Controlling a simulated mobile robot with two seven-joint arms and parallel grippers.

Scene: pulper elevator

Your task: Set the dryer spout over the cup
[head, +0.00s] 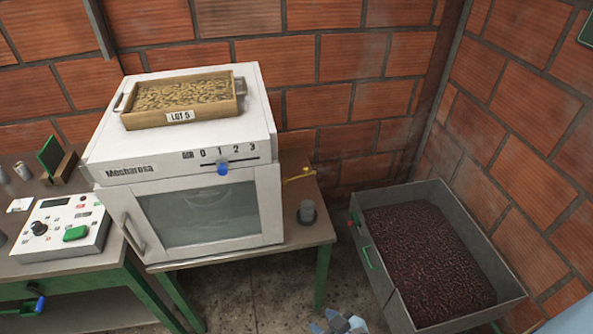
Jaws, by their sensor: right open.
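The white dryer (190,150) stands on a table. Its small brass-yellow spout (299,176) sticks out from the right side, pointing right. A small grey cup (307,213) stands upright on the table to the right of the dryer, nearer the front edge than the spout. The spout's tip appears behind the cup, not over it. My right gripper (341,323) shows only in part at the bottom edge, low in front of the table and well apart from spout and cup. It is open and empty. My left gripper is not in view.
A wooden tray (129,120) marked LOT 5 sits on the dryer. A blue slider knob (223,168) is on its front. A metal bin (450,325) of dark beans stands at right. A control box (64,227) is at left. Brick walls close the back.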

